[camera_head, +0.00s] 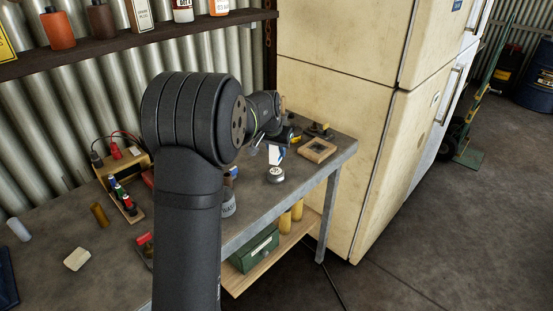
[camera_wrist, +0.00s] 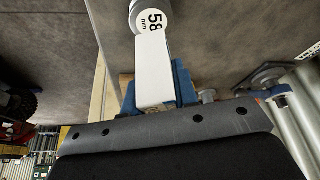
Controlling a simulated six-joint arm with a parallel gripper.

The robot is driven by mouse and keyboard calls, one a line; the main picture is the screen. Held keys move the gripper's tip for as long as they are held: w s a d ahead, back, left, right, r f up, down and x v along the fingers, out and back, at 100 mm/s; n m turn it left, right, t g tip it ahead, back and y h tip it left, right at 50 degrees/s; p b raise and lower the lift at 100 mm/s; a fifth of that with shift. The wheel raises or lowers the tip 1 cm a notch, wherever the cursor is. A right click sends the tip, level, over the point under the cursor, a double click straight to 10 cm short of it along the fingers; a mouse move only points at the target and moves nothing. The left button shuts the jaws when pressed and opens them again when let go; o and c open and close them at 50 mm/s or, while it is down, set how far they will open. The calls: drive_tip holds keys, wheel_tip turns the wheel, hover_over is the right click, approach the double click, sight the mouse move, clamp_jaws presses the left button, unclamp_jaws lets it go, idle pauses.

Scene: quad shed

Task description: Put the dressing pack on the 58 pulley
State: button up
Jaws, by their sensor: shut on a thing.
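In the wrist view, my gripper (camera_wrist: 155,92) is shut on the dressing pack (camera_wrist: 153,68), with a blue part on each side. The 58 pulley (camera_head: 275,174) is a small round grey piece with a white top, lying on the bench near its front edge. Its "58 mm" face (camera_wrist: 153,20) shows just past the pack's far end in the wrist view. I cannot tell whether the pack touches the pulley.
A wooden square frame (camera_head: 318,150) lies on the bench (camera_head: 345,152) right of the pulley. A cream fridge (camera_head: 340,100) stands close behind the bench's right end. A bottle shelf (camera_head: 130,42) runs above.

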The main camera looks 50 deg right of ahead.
sight(276, 159)
drive_tip(key=shift+f, duration=1.8)
drive_tip(key=shift+f, duration=0.15)
drive_tip(key=o, duration=0.9)
drive_tip(key=shift+o, duration=0.2)
drive_tip(key=shift+a+r, duration=0.15)
drive_tip(key=shift+r, duration=0.35)
drive_tip(key=v, duration=1.1)
